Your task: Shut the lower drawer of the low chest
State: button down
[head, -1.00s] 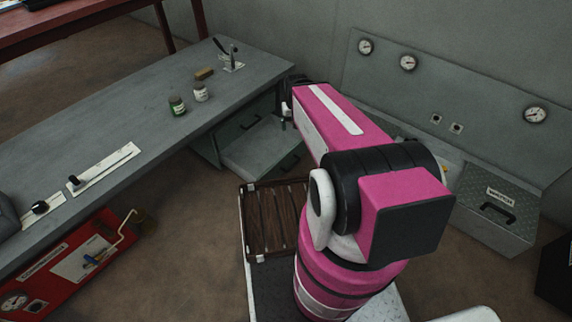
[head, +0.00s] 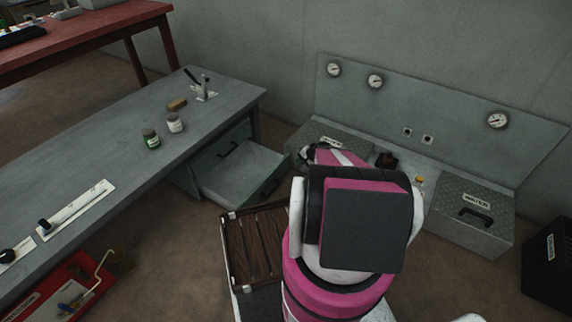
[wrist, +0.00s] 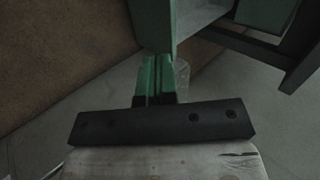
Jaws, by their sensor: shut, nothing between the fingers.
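The low chest is a grey bench (head: 110,150) with drawers under its right end. Its lower drawer (head: 235,178) is pulled well out and empty, with a dark handle on its front. The upper drawer front (head: 228,148) with a dark handle is shut above it. In the wrist view my gripper (wrist: 154,80) is shut, its green fingers together and empty. A grey-green panel (wrist: 160,25), seemingly the open drawer's edge, lies just beyond the fingertips; I cannot tell whether they touch. In the head view my arm hides most of the gripper, which is right of the drawer.
Two jars (head: 152,139) and a brown block (head: 177,104) stand on the bench. A grey ledge with gauges and a lidded box (head: 470,218) lines the back right wall. A red panel (head: 65,290) is at lower left.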

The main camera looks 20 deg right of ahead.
notch_tip(320, 180, down, 3)
jog(key=d+m, duration=0.1)
jog(key=d, duration=0.2)
send_near(282, 164)
jog(key=shift+t, duration=0.4)
jog(key=shift+f+x, duration=0.25)
jog(key=shift+x, duration=3.1)
jog(key=shift+s+d, duration=0.1)
jog(key=w+a, duration=1.5)
jog(key=w, duration=0.4)
jog(key=shift+a, duration=0.35)
jog(key=shift+s, duration=0.1)
